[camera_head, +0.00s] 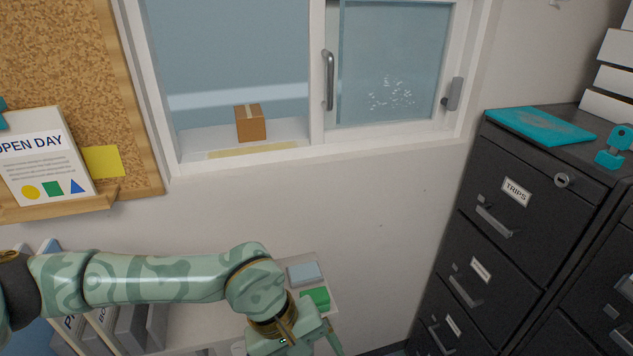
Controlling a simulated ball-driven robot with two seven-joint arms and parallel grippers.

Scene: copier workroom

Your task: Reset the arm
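My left arm comes in from the left, camouflage-patterned in pale and darker green, and reaches across the lower part of the view. Its wrist bends downward, and my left gripper (310,346) points down at the bottom edge. One finger shows at its right side; the rest is cut off by the frame, so its opening and any contents are hidden. My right arm and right gripper are not in view.
A low white surface (200,322) lies behind the arm, with a green item (316,298) and a grey-blue pad (305,273) near the gripper. Binders (130,325) stand lower left. A dark filing cabinet (500,235) fills the right. A cardboard box (251,123) sits at the window.

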